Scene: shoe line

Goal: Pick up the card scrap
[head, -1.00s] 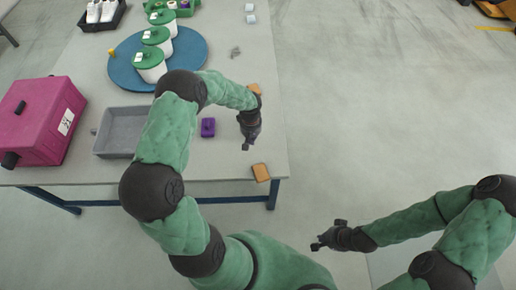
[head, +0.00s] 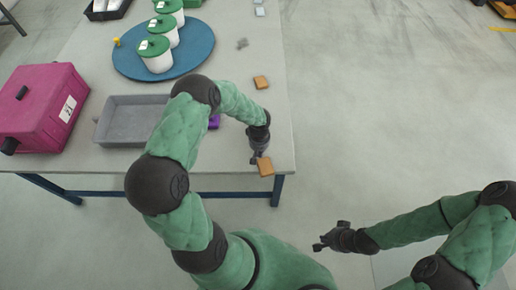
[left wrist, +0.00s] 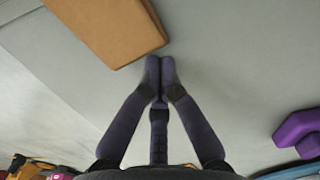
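A flat orange-brown piece (head: 265,166), which looks like card, lies at the table's near right corner. It also shows large at the top left of the left wrist view (left wrist: 110,25). A similar orange-brown piece (head: 261,82) lies farther back near the right edge. I cannot tell for sure which is the card scrap. My left gripper (head: 256,160) is low over the table, just left of the near piece. In the left wrist view its fingertips (left wrist: 160,62) are together with nothing between them, beside the piece's corner. My right gripper (head: 320,246) hangs off the table over the floor.
A purple block (head: 214,122) is partly hidden behind my left arm. A grey tray (head: 132,108) and magenta case (head: 40,112) stand at left. A blue round mat (head: 200,62) holds white pots with green lids. A small grey item (head: 242,43) lies behind.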

